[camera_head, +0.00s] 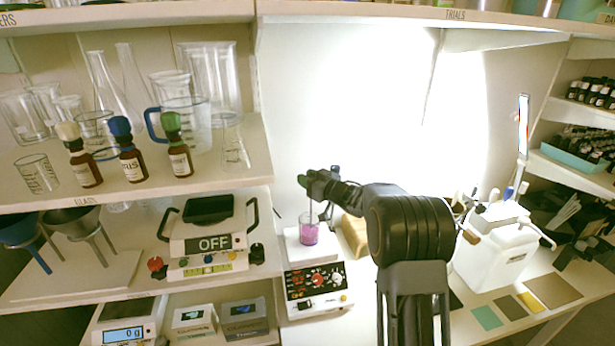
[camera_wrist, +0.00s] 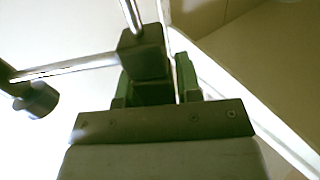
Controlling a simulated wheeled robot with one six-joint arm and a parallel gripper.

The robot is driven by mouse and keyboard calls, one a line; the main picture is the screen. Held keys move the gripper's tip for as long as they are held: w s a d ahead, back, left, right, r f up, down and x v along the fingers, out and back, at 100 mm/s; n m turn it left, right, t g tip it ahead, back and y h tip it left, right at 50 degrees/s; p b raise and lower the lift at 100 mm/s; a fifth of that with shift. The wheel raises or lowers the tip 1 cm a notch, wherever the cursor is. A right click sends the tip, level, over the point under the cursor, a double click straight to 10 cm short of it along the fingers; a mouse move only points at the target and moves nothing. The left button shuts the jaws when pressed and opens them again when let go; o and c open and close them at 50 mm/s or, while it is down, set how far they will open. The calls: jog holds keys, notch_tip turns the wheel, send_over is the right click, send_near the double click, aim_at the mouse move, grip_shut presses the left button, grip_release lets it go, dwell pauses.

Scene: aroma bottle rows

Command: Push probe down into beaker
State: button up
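The beaker (camera_head: 309,233) holds pink-violet liquid and stands on the white top plate of a stirrer with a red-and-black front panel (camera_head: 317,281). The thin probe (camera_head: 310,208) hangs upright below my gripper (camera_head: 320,180), over the beaker. I cannot tell exactly how deep its tip is. In the wrist view, a dark holder block (camera_wrist: 143,55) sits between the green-tipped fingers of my gripper (camera_wrist: 155,85), which appear shut on it. A rod rises from the block, and a horizontal rod runs left to a dark knob (camera_wrist: 38,99).
A tan block (camera_head: 355,235) stands right of the stirrer. A white container (camera_head: 495,250) and colored swatches (camera_head: 487,317) are on the right of the bench.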

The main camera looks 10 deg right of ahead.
jog(key=o, duration=0.4)
jog(key=shift+r, duration=0.15)
jog(key=shift+c, duration=0.2)
jog(key=b+v, duration=0.2)
jog(key=v, duration=1.1)
jog(key=shift+s+d, duration=0.25)
jog(key=shift+s, duration=0.05)
